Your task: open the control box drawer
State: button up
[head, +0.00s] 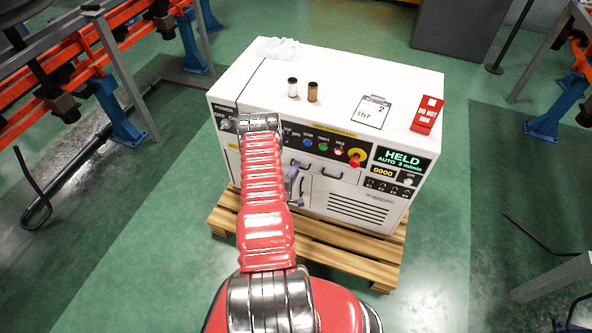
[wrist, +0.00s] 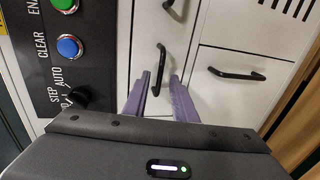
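The white control box (head: 262,85) stands on a wooden pallet, with a black button panel along its front. Below the panel is a row of drawer fronts (wrist: 146,28) with black handles; they look shut. My gripper (wrist: 160,76) has two purple fingers, spread open and pointing at the box front. One black handle (wrist: 160,66) appears between the fingers in the wrist view; whether they reach around it in depth I cannot tell. In the head view my arm hides part of the front, and only a bit of the gripper (head: 291,178) shows.
Another handle (wrist: 237,74) is on the door below the drawers. The button panel (wrist: 66,60) is close beside the gripper. The pallet (head: 340,248) sticks out in front.

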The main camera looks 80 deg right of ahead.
jog(key=shift+d, duration=0.35)
jog(key=shift+c, duration=0.4)
grip_shut()
jog(key=shift+a+f, duration=0.1)
jog(key=shift+f, duration=0.05)
dwell(0.7)
